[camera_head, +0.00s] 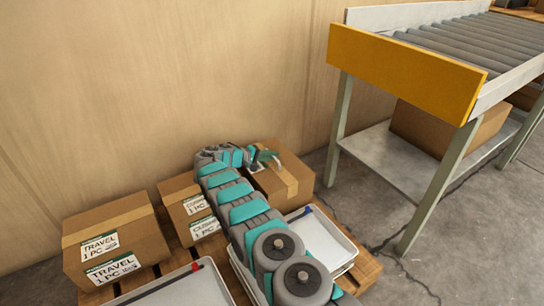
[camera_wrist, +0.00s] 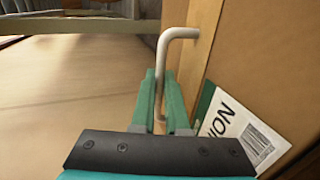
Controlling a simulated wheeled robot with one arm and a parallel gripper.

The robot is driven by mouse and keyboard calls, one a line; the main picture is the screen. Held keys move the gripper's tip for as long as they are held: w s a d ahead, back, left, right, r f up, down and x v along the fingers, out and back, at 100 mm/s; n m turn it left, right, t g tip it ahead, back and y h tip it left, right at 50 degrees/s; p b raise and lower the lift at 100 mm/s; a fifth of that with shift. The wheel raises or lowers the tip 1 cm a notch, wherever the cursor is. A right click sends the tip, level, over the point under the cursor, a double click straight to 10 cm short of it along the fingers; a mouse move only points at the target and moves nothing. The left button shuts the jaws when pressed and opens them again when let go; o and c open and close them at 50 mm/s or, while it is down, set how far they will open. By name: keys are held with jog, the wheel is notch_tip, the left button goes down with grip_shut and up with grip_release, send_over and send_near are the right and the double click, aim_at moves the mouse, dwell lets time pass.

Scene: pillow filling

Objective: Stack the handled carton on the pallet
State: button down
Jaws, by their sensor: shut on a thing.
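The handled carton (camera_head: 291,180) is a brown box at the right end of the row of cartons, against the wooden wall. In the wrist view the carton (camera_wrist: 257,67) fills the right side, with a pale bent handle (camera_wrist: 178,33) on its face and a white label with a barcode. My gripper (camera_wrist: 162,100) is shut on the handle, its green fingers on either side of it. In the head view my gripper (camera_head: 262,160) is at the carton's upper left. The wooden pallet (camera_head: 366,270) lies under the trays and cartons; my arm hides part of it.
A TRAVEL carton (camera_head: 115,235) and a second labelled carton (camera_head: 190,205) stand to the left. White trays (camera_head: 325,240) lie in front, one with a red-tipped item. A roller conveyor with a yellow end plate (camera_head: 405,70) stands to the right, with a carton on its lower shelf.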

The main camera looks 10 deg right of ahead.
jog(key=c, duration=0.9)
grip_release()
jog(key=v, duration=1.2)
jog(key=s+d+r+g+y, duration=0.1)
jog(key=s+d+r+g, duration=0.2)
jog(key=s+d+r, duration=0.55)
jog(key=s+d+r+m+g+y, duration=0.1)
jog(key=s+d+r+y, duration=0.1)
jog(key=s+d+r, duration=0.4)
jog(key=s+d+r+m+g+y, duration=0.1)
jog(key=s+d+r+g, duration=0.15)
jog(key=s, duration=0.55)
jog(key=s+r+m+y, duration=0.1)
jog(key=s+y, duration=0.1)
jog(key=s, duration=0.8)
jog(key=s+r+y, duration=0.2)
jog(key=s, duration=0.7)
jog(key=s+a+f+y, duration=0.1)
jog(key=s+a, duration=0.1)
jog(key=s, duration=0.5)
jog(key=s+a+f+m+y, duration=0.1)
jog(key=s+a+y, duration=0.1)
jog(key=s, duration=0.5)
jog(key=s+a+f+y, duration=0.1)
jog(key=s+a+y, duration=0.1)
jog(key=s, duration=0.4)
jog(key=shift+s+a+f+g, duration=0.25)
jog(key=shift+s, duration=0.15)
